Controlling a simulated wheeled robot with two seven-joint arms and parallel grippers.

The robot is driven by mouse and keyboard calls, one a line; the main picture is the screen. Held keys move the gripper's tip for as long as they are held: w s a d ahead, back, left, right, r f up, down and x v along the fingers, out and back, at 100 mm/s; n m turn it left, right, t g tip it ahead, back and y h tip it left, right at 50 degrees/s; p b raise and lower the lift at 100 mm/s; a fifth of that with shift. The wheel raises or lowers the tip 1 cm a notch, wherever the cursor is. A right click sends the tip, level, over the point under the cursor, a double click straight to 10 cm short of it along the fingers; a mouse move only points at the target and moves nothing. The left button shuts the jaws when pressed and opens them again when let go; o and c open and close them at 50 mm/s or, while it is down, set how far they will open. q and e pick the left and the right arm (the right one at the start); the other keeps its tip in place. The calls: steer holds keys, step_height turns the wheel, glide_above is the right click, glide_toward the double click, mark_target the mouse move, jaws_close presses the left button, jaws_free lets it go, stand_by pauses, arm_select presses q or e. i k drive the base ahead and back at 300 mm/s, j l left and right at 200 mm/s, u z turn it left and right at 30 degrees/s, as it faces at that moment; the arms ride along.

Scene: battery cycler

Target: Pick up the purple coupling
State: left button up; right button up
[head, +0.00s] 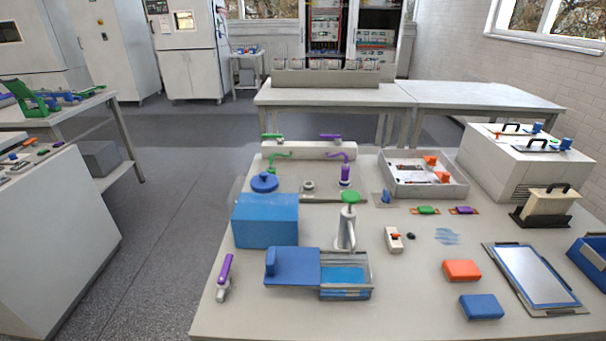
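Several purple parts show on the table, and I cannot tell for sure which one is the coupling. A purple cylindrical piece (345,174) stands upright on a pale base near the back middle, below a purple curved tube (338,156). A small purple piece (463,210) sits on an orange-ended plate at the right, beside a similar green piece (426,210). A purple lever (330,137) is on the pale block at the back. Neither of my grippers is in view.
A pale tray (425,190) is behind the plates. Orange (462,270) and blue (481,306) blocks lie at front right.

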mark_target(346, 169)
steer(key=i+l, duration=0.25)
steer(key=i, duration=0.15)
steer(key=i+l, duration=0.25)
steer(key=i, duration=0.2)
